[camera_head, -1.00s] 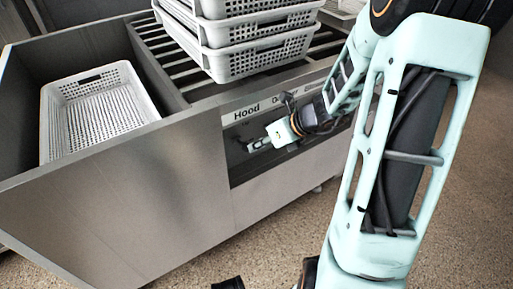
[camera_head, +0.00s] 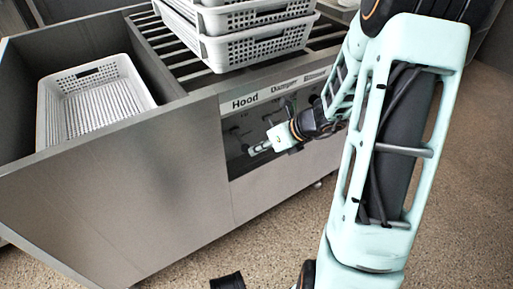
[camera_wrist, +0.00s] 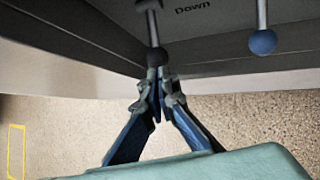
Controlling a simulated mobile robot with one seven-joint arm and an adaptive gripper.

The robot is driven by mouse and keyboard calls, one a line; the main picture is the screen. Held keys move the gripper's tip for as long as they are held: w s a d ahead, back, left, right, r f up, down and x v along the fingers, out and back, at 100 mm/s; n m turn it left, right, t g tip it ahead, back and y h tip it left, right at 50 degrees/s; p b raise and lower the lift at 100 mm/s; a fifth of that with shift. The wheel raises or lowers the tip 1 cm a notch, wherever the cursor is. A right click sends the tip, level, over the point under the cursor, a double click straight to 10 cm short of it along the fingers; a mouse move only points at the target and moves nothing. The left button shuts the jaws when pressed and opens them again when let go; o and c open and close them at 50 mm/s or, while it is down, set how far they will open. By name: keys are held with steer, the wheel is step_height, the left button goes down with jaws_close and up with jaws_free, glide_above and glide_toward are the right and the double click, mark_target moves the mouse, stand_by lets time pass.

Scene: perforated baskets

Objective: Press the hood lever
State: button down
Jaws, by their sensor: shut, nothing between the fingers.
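The Hood label (camera_head: 245,101) sits at the left end of the recessed panel on the metal cabinet. In the wrist view, a lever with a dark round knob (camera_wrist: 157,57) hangs at the left, just ahead of the fingertips, and appears to be the hood lever. My gripper (camera_head: 252,151) is below the Hood label in the head view, in front of the panel. In the wrist view my gripper (camera_wrist: 160,82) is shut and empty, its tips close under the dark knob. I cannot tell whether they touch it.
A second lever with a blue knob (camera_wrist: 262,42) hangs to the right. A white basket (camera_head: 100,100) sits in the left bay. Stacked baskets (camera_head: 260,45) stand on the slatted top. The floor in front of the cabinet is clear.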

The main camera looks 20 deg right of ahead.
steer(key=shift+r, duration=0.1)
steer(key=shift+r+p, duration=0.7)
steer(key=shift+p, duration=0.1)
